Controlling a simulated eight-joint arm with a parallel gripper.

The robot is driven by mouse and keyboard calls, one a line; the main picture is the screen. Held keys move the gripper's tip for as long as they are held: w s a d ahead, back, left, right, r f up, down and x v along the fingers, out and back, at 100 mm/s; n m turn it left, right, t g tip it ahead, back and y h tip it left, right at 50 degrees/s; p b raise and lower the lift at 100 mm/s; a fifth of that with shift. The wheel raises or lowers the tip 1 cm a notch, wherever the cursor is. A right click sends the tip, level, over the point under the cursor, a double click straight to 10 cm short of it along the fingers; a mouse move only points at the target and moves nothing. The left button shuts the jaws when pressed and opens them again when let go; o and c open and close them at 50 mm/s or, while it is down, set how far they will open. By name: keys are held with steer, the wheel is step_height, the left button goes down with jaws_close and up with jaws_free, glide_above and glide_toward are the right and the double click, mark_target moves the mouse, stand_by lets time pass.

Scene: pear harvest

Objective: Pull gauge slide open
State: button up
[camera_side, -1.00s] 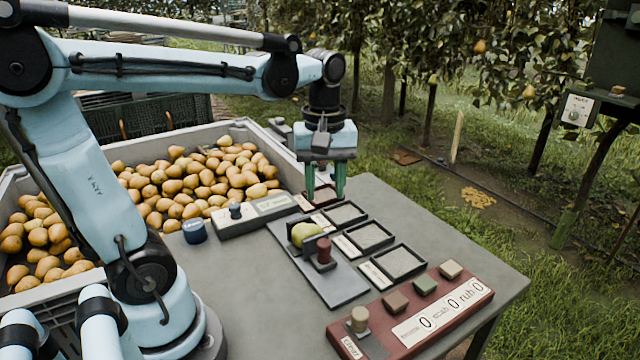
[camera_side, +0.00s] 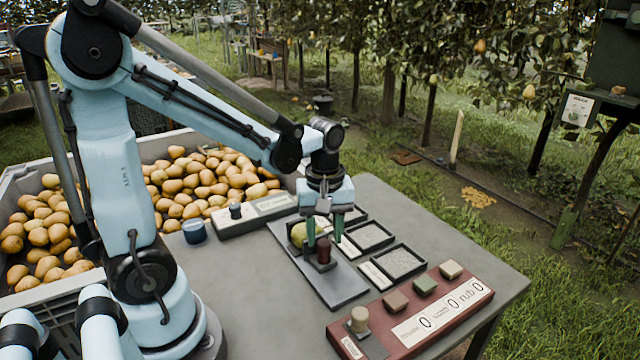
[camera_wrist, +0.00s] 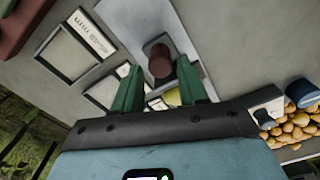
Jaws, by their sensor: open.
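The gauge (camera_side: 342,290) is a grey plate on the table with a dark slide block and a red-brown knob (camera_side: 323,251) standing on it. A green pear (camera_side: 298,234) sits at the gauge behind the knob, partly hidden by my gripper. My gripper (camera_side: 325,240) is over the gauge, pointing down, with its green fingers apart and nothing held. In the wrist view, the knob (camera_wrist: 160,62) appears between the fingertips, slightly beyond them. I cannot tell whether either finger touches it. The pear shows partly between the fingers in the wrist view (camera_wrist: 172,97).
Small framed trays (camera_side: 399,262) lie right of the gauge. A red counter panel (camera_side: 415,310) with buttons stands at the front right. A blue cup (camera_side: 194,231) and a grey box with a knob (camera_side: 250,216) stand at left. A pear bin (camera_side: 290,178) borders the table.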

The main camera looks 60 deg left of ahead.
steer(key=shift+f, duration=0.75)
jaws_close()
